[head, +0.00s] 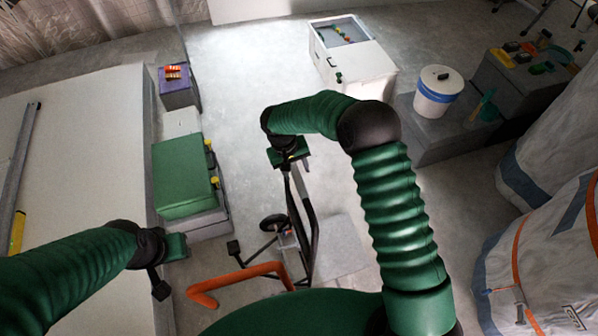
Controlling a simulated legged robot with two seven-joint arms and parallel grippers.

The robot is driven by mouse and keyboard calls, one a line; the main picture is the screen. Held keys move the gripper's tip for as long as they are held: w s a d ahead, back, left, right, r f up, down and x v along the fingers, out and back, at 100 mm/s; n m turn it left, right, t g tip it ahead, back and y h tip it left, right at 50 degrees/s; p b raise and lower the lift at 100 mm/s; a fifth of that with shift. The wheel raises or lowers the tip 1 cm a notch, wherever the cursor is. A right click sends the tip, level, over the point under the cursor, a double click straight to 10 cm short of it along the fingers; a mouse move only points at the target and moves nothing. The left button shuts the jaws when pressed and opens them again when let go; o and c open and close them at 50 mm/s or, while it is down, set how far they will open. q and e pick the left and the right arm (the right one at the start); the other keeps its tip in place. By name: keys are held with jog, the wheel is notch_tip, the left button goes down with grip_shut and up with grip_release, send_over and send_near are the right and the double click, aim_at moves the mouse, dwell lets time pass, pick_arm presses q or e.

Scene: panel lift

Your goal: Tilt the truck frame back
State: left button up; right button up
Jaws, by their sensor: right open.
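The truck frame (313,222) is a set of dark tubes in the middle of the head view, standing at a slant above the floor. A black wheel (272,222) shows at its left side. An orange bent tube (238,280) lies below it, close to my body. My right gripper (289,160) is open at the upper end of the frame's tubes; I cannot tell whether it touches them. My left gripper (172,262) is at the lower left, apart from the frame. Its fingers are too unclear to tell open from shut. My own body hides the frame's lower part.
A large pale panel (75,170) fills the left side. A green case (182,177) stands beside it. A white cabinet (365,70) is at the back, a white bucket (433,98) on a grey block at right. Wrapped bulky stacks (550,250) stand at lower right. Floor behind the frame is clear.

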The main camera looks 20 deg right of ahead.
aim_at(297, 176)
jog(key=f, duration=0.2)
jog(key=a, duration=0.1)
jog(key=shift+s+a+f, duration=0.1)
jog(key=shift+s+f, duration=0.2)
jog(key=shift+f, duration=0.1)
jog(key=shift+d, duration=0.35)
jog(key=shift+w+d+f, duration=0.1)
jog(key=shift+d+f, duration=0.1)
jog(key=shift+d, duration=0.45)
jog(key=shift+c, duration=1.2)
jog(key=shift+d, duration=0.1)
jog(key=shift+c, duration=1.1)
jog(key=shift+w, duration=0.1)
jog(key=shift+c, duration=1.4)
jog(key=shift+a, duration=0.4)
jog(key=shift+c, duration=1.2)
jog(key=shift+a+r, duration=0.15)
jog(key=shift+a, duration=0.25)
grip_shut()
jog(key=shift+w+d, duration=0.1)
jog(key=shift+d, duration=0.4)
jog(key=shift+a+r, duration=0.1)
jog(key=shift+a, duration=0.15)
pick_arm(q)
jog(key=shift+a+r, duration=0.25)
jog(key=shift+a, duration=0.5)
